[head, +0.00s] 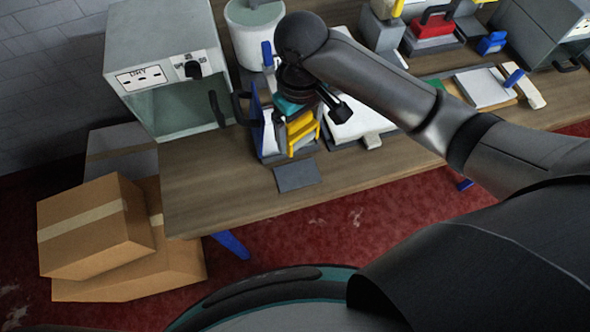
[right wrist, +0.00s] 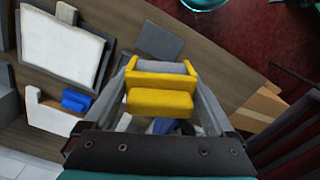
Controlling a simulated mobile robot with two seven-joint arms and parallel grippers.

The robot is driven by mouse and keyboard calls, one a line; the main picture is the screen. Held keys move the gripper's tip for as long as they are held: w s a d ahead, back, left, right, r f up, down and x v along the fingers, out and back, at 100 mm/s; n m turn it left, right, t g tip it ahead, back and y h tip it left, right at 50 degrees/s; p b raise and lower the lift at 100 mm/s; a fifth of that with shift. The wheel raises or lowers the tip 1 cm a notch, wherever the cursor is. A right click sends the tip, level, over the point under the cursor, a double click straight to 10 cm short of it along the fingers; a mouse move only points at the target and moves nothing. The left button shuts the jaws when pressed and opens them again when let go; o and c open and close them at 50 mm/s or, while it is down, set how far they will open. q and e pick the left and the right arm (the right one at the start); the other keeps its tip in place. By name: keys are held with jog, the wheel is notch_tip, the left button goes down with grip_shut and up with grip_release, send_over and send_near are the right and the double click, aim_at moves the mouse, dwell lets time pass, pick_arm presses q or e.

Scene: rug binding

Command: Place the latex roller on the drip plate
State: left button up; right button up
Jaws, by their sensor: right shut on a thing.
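The latex roller, yellow with a grey cylinder (head: 303,133), is between the fingers of my right gripper (head: 297,112). In the right wrist view the yellow part (right wrist: 160,102) is gripped between both fingers (right wrist: 163,92), with the grey cylinder beyond it. The drip plate, seemingly the flat dark grey plate (head: 297,176), lies bare near the table's front edge. It also shows in the right wrist view (right wrist: 159,41), apart from the roller. I cannot tell how high the roller is above the table. My left gripper is not in view.
A grey oven-like box (head: 165,65) stands left on the wooden table (head: 215,190). A blue and grey holder (head: 267,140) is close beside the roller. A white pad (head: 362,122) lies right of it. Cardboard boxes (head: 95,228) are on the floor. Table around the plate's left is clear.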

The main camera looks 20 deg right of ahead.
aim_at(299, 142)
notch_tip(299, 142, down, 11)
jog(key=shift+f+b, duration=0.2)
jog(key=shift+b, duration=0.5)
jog(key=shift+f+b, duration=0.4)
jog(key=shift+f, duration=1.85)
jog(key=shift+f, duration=0.1)
jog(key=o, duration=1.3)
jog(key=shift+f, duration=0.1)
notch_tip(299, 142, up, 12)
jog(key=shift+r+p, duration=0.2)
jog(key=shift+p, duration=0.8)
